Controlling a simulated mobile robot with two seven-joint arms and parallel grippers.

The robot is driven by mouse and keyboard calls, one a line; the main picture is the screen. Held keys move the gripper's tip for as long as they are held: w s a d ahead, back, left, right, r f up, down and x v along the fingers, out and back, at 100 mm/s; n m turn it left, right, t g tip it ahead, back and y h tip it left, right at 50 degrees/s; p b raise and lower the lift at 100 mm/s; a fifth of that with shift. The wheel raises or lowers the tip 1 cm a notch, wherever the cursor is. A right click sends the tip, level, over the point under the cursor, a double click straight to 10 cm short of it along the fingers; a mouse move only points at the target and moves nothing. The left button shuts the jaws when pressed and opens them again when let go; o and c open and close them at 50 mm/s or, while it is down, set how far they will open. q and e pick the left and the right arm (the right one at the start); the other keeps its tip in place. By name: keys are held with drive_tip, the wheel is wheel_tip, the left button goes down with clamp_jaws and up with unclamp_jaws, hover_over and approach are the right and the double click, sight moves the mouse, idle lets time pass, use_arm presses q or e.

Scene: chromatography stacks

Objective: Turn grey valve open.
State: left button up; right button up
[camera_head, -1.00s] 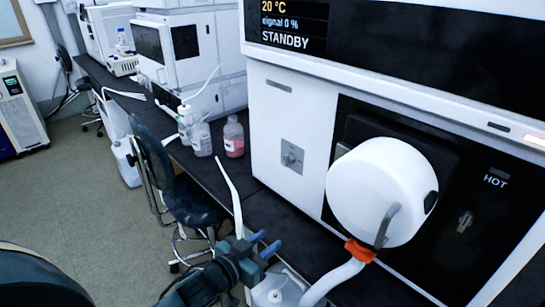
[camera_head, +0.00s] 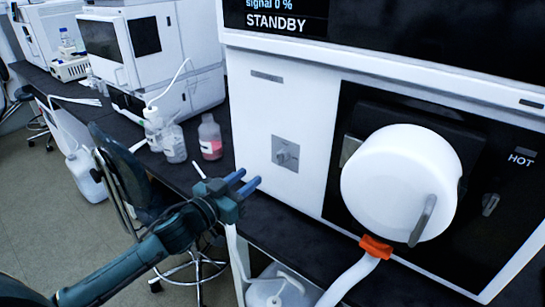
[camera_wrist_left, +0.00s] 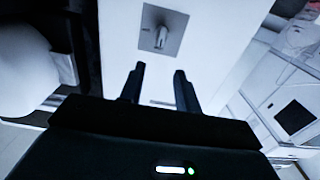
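The grey valve (camera_head: 286,154) is a small knob on a square grey plate on the white front panel of the large instrument. It also shows in the left wrist view (camera_wrist_left: 160,36), above the fingertips. My left gripper (camera_head: 251,177) is left of and slightly below the valve in the head view, apart from it. Its two blue fingers point toward the panel with an empty gap between them. In the left wrist view the open fingers (camera_wrist_left: 160,70) point at the valve plate. My right gripper is not in view.
A large white round housing (camera_head: 400,183) with a grey handle and orange clamp (camera_head: 376,247) juts out right of the valve. Another knob (camera_head: 490,204) sits by the HOT label. Bottles, including a pink one (camera_head: 210,138), stand on the dark bench. A chair (camera_head: 120,170) is at left.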

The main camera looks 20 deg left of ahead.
sight(278, 155)
use_arm(q)
drive_tip(key=x, duration=1)
drive_tip(key=shift+p, duration=0.35)
drive_tip(key=shift+w+d, duration=0.25)
drive_tip(key=shift+w, duration=0.45)
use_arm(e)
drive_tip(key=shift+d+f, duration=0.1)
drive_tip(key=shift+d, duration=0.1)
use_arm(q)
drive_tip(key=c, duration=0.6)
drive_tip(key=shift+c, duration=0.2)
